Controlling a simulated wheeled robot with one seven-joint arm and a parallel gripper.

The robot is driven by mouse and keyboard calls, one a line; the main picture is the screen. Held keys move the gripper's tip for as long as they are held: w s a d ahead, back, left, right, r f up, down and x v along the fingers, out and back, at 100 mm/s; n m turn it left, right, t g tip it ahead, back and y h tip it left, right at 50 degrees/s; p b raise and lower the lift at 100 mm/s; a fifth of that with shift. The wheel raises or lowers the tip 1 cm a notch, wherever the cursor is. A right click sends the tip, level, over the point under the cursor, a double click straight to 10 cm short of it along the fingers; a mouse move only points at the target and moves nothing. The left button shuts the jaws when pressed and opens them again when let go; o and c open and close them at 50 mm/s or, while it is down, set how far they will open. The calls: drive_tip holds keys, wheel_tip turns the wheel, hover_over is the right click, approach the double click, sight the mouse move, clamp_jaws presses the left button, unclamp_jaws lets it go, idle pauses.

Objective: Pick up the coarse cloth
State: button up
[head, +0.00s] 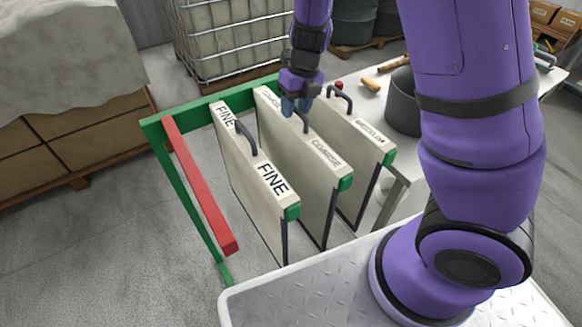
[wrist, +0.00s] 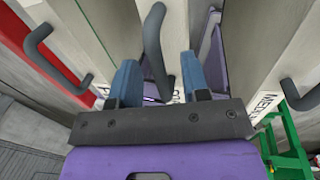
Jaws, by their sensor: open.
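The coarse cloth (head: 305,150) is a cream panel labelled COARSE, hanging upright in a green rack between two like panels. Its dark handle (wrist: 155,45) rises from its top edge. My gripper (head: 297,106) is above that top edge, pointing down at the handle. In the wrist view, its two blue fingers (wrist: 160,82) are apart, with the lower part of the handle between them. I cannot tell whether either finger touches the handle.
The FINE panel (head: 250,165) stands to the left and the MEDIUM panel (head: 352,135) to the right, each with a dark handle. A red bar (head: 200,185) lies along the rack's left side. A table (head: 375,85) with a grey bucket (head: 402,103) is behind.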

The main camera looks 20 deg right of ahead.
clamp_jaws()
drive_tip(key=shift+r, duration=0.1)
idle(0.4)
